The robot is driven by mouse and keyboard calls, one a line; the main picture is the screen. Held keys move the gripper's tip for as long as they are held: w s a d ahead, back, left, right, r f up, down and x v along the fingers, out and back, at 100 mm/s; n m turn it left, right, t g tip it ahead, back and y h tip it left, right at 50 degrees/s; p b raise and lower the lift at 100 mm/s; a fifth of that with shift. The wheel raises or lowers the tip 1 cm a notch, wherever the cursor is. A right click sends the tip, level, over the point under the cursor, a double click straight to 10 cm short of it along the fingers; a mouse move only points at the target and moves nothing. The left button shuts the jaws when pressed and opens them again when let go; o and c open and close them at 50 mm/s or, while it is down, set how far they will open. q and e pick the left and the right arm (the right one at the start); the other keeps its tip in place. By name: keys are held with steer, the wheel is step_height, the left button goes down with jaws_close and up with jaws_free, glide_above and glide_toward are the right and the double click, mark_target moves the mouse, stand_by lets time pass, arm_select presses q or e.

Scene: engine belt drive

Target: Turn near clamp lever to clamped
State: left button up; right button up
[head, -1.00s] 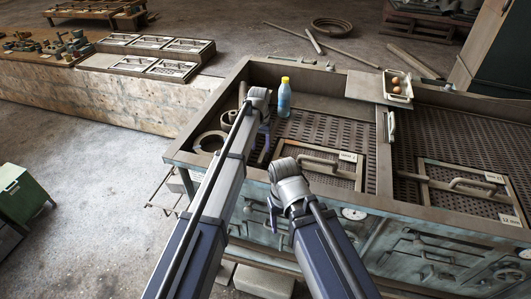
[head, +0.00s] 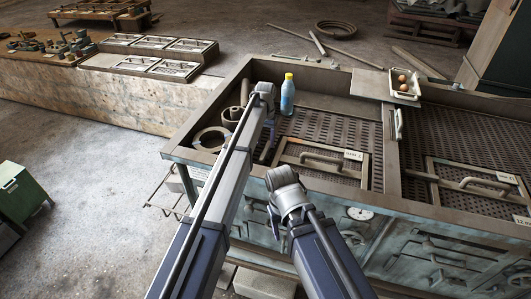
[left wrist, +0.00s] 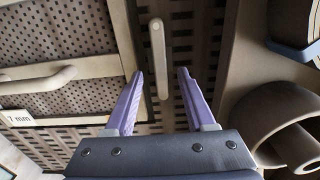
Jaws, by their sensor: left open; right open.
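A pale rounded bar, apparently the near clamp lever (left wrist: 158,58), stands lengthwise between my left gripper's purple fingertips in the left wrist view. My left gripper (left wrist: 160,74) is open around its line, and I see no contact. I cannot tell the height gap. In the head view my left gripper (head: 268,140) points down into the bench's left bay, and my arm hides the lever there. A similar pale lever (head: 398,124) sits on the divider between the bays. My right gripper (head: 275,217) is low in front of the bench, mostly hidden by its wrist.
A handled plate (head: 315,170) lies on the perforated bed, labelled 7 mm in the wrist view. A blue bottle (head: 287,98) stands behind my left gripper. Rings (head: 212,138) lie in the left corner. A small tray (head: 402,95) with round objects sits at the back. The bench has raised rims.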

mark_target(266, 150)
arm_select(q)
step_height(266, 150, down, 4)
steer(key=b, duration=0.3)
steer(key=shift+f, duration=0.1)
steer(key=shift+c, duration=0.2)
jaws_close()
